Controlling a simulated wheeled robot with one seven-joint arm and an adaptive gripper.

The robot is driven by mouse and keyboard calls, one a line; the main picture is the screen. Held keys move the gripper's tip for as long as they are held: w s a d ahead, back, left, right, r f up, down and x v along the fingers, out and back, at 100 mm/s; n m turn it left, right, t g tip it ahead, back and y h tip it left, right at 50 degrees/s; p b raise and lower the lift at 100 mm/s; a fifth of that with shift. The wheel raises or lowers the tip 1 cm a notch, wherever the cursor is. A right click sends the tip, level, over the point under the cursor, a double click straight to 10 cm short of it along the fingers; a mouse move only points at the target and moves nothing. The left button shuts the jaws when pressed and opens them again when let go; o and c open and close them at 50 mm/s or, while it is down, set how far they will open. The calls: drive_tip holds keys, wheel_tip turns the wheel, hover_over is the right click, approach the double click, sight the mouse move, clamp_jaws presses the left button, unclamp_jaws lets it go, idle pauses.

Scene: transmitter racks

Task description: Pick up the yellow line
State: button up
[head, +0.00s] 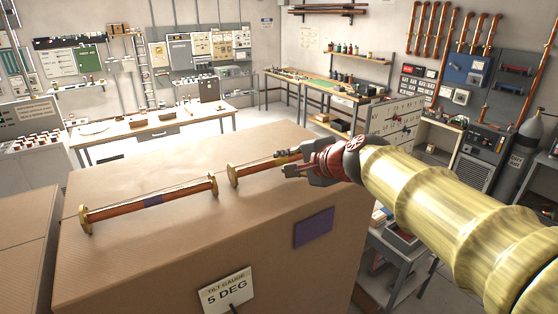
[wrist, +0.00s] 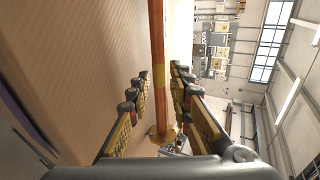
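The yellow line is a copper-brown rod with a yellow band (wrist: 158,77) and a brass end flange, seen between my fingers in the wrist view. In the head view the near part of this line (head: 258,167) lies on the top of a large brown box (head: 150,165), its left flange standing on the surface. Its right part is hidden behind my gripper (head: 288,161). My gripper is open, with one finger on each side of the rod in the wrist view (wrist: 158,98). Gaps show between the rod and both fingers.
A second rod with a purple band (head: 152,200) and two flanges lies to the left on the same box. The box front bears a purple patch (head: 314,227) and a tilt gauge sign (head: 227,291). Workbenches stand behind.

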sight(278, 162)
drive_tip(key=x, duration=0.5)
drive_tip(key=shift+w+f+p, duration=0.1)
drive_tip(key=shift+p, duration=0.25)
drive_tip(key=shift+s, duration=0.25)
drive_tip(key=shift+c, duration=0.3)
drive_tip(key=shift+w, duration=0.1)
clamp_jaws()
